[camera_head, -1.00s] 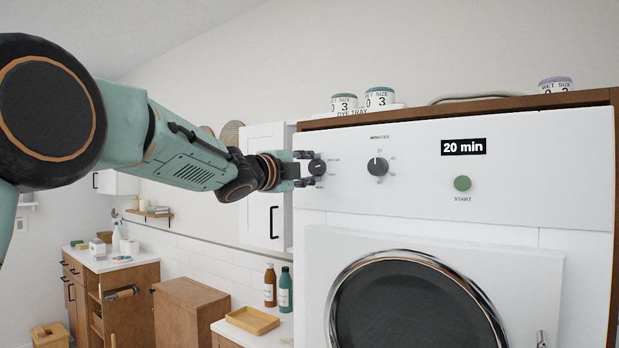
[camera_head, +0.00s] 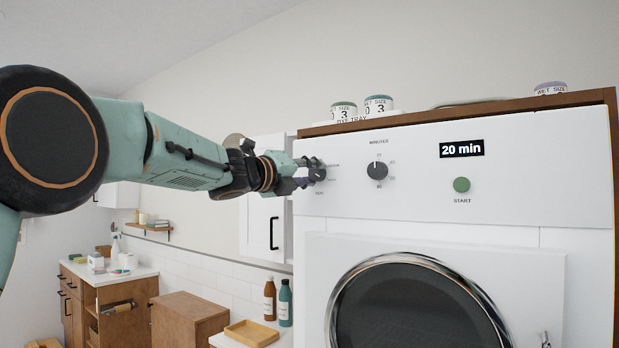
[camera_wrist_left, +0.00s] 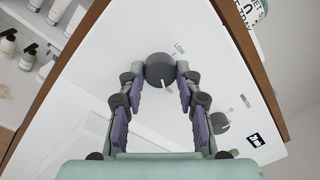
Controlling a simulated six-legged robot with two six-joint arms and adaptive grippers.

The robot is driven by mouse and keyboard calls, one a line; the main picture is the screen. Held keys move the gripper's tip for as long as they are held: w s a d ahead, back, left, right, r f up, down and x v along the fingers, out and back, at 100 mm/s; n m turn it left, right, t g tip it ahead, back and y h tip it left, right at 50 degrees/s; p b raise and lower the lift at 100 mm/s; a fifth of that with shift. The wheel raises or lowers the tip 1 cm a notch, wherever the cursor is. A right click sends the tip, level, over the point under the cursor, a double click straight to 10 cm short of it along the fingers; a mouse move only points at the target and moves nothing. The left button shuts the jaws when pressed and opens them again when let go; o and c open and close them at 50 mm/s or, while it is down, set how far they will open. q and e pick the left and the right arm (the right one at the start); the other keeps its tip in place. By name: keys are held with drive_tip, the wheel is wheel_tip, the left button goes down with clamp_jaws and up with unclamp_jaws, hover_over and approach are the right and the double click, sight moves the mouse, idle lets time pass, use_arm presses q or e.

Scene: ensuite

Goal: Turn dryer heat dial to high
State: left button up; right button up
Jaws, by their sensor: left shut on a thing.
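The heat dial (camera_head: 320,174) is a dark round knob at the left end of the white dryer's (camera_head: 520,195) control panel. In the left wrist view the dial (camera_wrist_left: 158,67) sits between the fingertips, its white pointer line angled down and right, away from the printed "LOW". My left gripper (camera_head: 311,173) reaches in from the left and is shut on the dial, with a purple-padded finger on either side. It also shows in the left wrist view (camera_wrist_left: 160,76). The fingers partly hide the dial and its labels in the head view. My right gripper is out of view.
The minutes dial (camera_head: 377,171), the "20 min" display (camera_head: 462,149) and the green start button (camera_head: 462,185) are to the right. Jars (camera_head: 379,104) stand on top. A wall cabinet (camera_head: 265,220) is close behind my left gripper. Bottles (camera_head: 285,303) stand below.

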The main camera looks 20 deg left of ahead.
use_arm(q)
drive_tip(key=shift+d+f+m, duration=0.1)
drive_tip(key=shift+f+m, duration=0.2)
drive_tip(key=shift+f, duration=0.15)
drive_tip(key=o, duration=0.8)
drive_tip(key=shift+o, duration=1.4)
drive_tip(key=shift+s+r, duration=0.1)
drive_tip(key=shift+r, duration=0.15)
drive_tip(key=shift+o, duration=0.4)
drive_tip(key=shift+r, duration=0.1)
drive_tip(key=v, duration=1.2)
